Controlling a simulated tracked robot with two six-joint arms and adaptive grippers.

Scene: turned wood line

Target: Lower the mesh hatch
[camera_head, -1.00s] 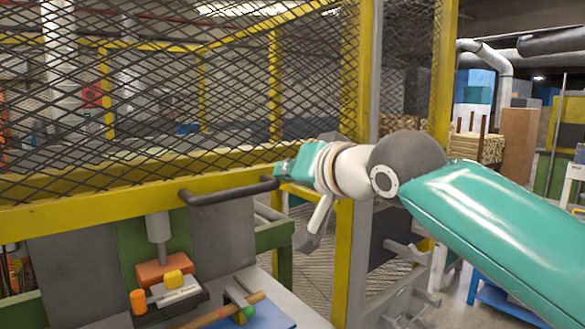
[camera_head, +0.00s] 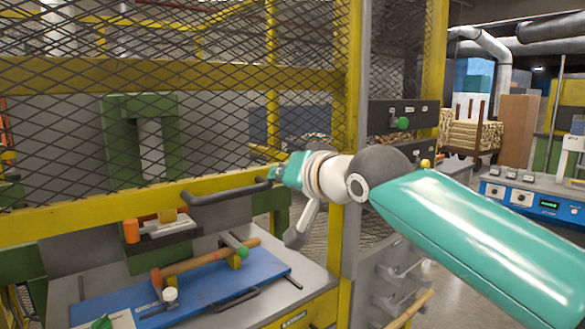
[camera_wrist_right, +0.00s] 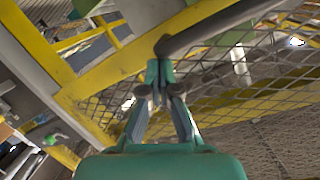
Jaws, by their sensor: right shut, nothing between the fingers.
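The mesh hatch (camera_head: 110,205) has a yellow lower rail and a dark wire mesh. It hangs above the work table at the left and middle of the head view. Its dark handle bar (camera_head: 225,191) runs along the rail; in the wrist view the bar (camera_wrist_right: 215,27) reaches in from the upper right. My right gripper (camera_head: 276,175) is at the bar's right end. Its fingers (camera_wrist_right: 158,95) are shut with nothing between them, just below the bar's end; I cannot tell whether they touch it. My left gripper is not in view.
Below the hatch, a blue board (camera_head: 200,291) bears a turned wooden piece (camera_head: 205,263). A grey post (camera_head: 358,150) and a mesh panel stand right of the opening. A blue control console (camera_head: 535,203) stands at the far right.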

